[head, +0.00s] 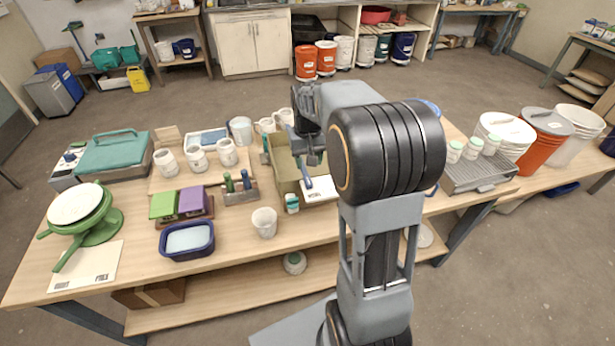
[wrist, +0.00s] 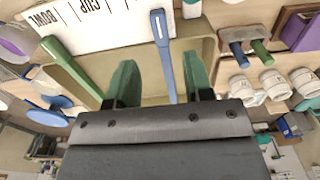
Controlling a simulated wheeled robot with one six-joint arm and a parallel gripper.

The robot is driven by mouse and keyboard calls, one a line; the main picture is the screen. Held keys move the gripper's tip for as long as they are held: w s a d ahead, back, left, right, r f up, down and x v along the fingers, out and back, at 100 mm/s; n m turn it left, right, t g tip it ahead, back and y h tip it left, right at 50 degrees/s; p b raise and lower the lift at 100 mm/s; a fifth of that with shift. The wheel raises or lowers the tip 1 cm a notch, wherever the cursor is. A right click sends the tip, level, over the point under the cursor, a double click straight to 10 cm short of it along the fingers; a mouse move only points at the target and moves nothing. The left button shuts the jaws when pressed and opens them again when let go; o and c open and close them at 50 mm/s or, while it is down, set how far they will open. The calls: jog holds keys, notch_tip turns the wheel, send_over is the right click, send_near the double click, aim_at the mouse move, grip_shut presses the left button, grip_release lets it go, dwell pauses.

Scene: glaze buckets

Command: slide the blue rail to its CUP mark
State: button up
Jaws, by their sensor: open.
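The blue rail (wrist: 162,60) runs lengthwise between the two green fingertips of my gripper (wrist: 160,78) in the wrist view. The fingers are open, with a gap on each side of the rail. The rail's wide end lies over the right part of a white card (wrist: 110,32), which shows upside down with CUP and BOWL lettering; the rail is to the right of the CUP word there. A green rail (wrist: 72,70) lies to the left, near BOWL. In the head view my gripper (head: 308,157) is over a tan tray (head: 283,180); the blue rail's end (head: 307,182) shows beside the card (head: 322,190).
A small holder with green and blue handles (head: 240,190) and a white cup (head: 264,222) stand left of the tray. White mugs (head: 197,158) are behind. A metal rack (head: 480,174) is at the right.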

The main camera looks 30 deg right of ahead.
aim_at(308, 179)
notch_tip(308, 179, down, 7)
jog(key=shift+f+p, duration=0.2)
jog(key=shift+p, duration=0.15)
grip_shut()
dwell(0.5)
